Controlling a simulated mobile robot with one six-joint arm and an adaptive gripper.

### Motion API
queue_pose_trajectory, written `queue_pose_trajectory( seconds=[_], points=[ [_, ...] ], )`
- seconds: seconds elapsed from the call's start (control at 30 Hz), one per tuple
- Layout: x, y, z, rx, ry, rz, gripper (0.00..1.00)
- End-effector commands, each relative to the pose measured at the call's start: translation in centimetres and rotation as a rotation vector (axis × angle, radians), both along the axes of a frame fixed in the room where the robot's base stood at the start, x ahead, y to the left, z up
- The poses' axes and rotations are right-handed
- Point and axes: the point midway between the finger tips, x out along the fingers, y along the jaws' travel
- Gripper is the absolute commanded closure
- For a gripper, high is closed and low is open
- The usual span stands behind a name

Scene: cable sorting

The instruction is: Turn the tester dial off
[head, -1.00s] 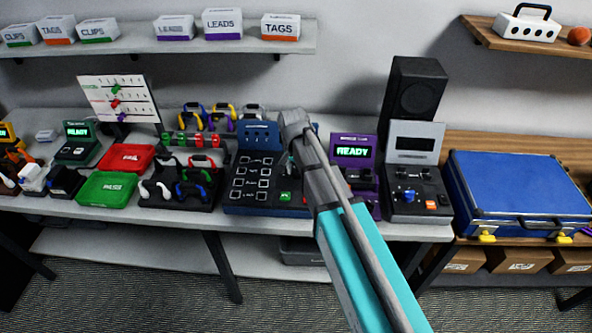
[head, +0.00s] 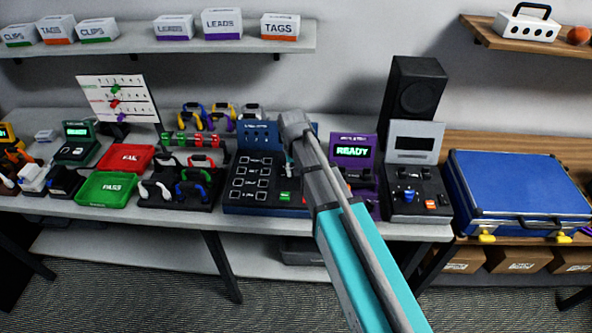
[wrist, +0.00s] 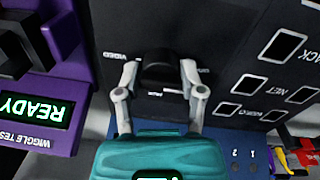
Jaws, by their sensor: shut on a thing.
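The tester (head: 232,208) is a dark blue panel with several white-framed sockets and a green button, standing on the grey bench in the head view. Its black dial (wrist: 160,62) shows in the wrist view between my fingers, on the dark panel face (wrist: 225,60). My gripper (wrist: 160,76) is shut on the dial, one pale finger on each side. In the head view my wrist and arm cover the dial and most of the gripper. The dial's pointer and exact setting cannot be made out.
A purple wiggle tester (head: 352,151) reading READY stands close on the right, with a grey-black device (head: 415,205) beyond it. A rack of coloured cables (head: 180,200) and red (head: 125,158) and green (head: 105,188) trays lie left. A blue case (head: 515,190) is far right.

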Motion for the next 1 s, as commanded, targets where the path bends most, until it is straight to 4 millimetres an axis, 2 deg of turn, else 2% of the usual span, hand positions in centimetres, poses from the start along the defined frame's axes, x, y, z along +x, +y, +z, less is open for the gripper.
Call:
queue_pose_trajectory(
  seconds=[0.27, 0.3, 0.43, 0.47, 0.83, 1.0],
  points=[
    [-0.16, 0.15, -0.07, 0.003, 0.004, 0.003, 0.96],
    [-0.16, 0.15, -0.06, 0.004, 0.004, 0.002, 0.43],
    [-0.12, 0.12, -0.05, 0.004, 0.003, 0.002, 0.19],
    [-0.11, 0.1, -0.05, 0.003, 0.003, 0.001, 0.16],
    [-0.04, 0.03, 0.04, 0.001, 0.001, 0.0, 0.16],
    [-0.03, 0.01, 0.68, 0.001, 0.001, -0.001, 0.16]
  ],
)
